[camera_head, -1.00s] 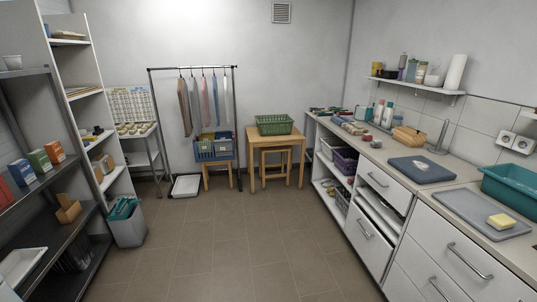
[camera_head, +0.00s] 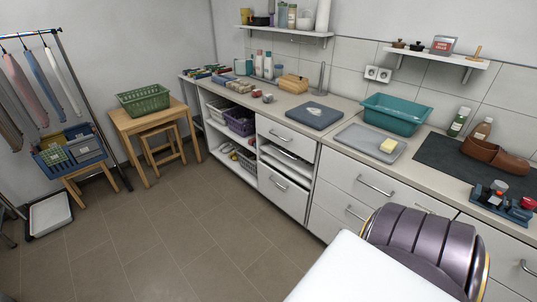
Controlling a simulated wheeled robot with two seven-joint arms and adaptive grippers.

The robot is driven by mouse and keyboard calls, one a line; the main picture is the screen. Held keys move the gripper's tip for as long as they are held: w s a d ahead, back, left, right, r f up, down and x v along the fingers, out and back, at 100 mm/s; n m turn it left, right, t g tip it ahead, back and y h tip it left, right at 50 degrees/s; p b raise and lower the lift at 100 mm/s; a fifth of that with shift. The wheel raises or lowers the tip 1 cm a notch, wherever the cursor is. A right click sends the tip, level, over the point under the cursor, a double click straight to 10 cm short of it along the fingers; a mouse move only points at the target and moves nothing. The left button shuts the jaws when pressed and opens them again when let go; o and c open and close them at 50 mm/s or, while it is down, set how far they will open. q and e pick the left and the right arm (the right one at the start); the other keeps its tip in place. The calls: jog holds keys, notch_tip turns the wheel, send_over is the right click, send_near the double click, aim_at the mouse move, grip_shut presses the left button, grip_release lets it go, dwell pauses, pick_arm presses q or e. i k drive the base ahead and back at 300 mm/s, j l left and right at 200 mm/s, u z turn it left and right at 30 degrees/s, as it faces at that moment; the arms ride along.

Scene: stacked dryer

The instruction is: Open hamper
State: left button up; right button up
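No thing in view is plainly marked as the hamper. The likeliest is a white front (camera_head: 283,197) with a bar handle, low in the counter cabinet at the centre of the head view. It looks shut, flush with the cabinet. A white drawer (camera_head: 286,137) with its own handle is above it, and an open slot with pale flat pieces (camera_head: 288,164) lies between them. Neither gripper is in view. White and dark ribbed parts at the bottom right look like my own arm and hide some lower cabinet fronts.
Open shelves with a purple basket (camera_head: 240,123) are left of the white front. The counter (camera_head: 240,90) carries a teal tub (camera_head: 396,114) and a grey tray (camera_head: 370,142). A wooden table (camera_head: 126,119) holds a green basket (camera_head: 144,100). The tiled floor (camera_head: 180,235) before the cabinets is clear.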

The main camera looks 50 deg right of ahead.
aim_at(291, 196)
jog(key=i+j+z, duration=0.1)
jog(key=i+z, duration=0.15)
jog(key=i, duration=0.25)
jog(key=i+j+z, duration=0.15)
jog(key=i+z, duration=0.15)
jog(key=i, duration=0.15)
jog(key=i+j+z, duration=0.25)
jog(key=i, duration=0.2)
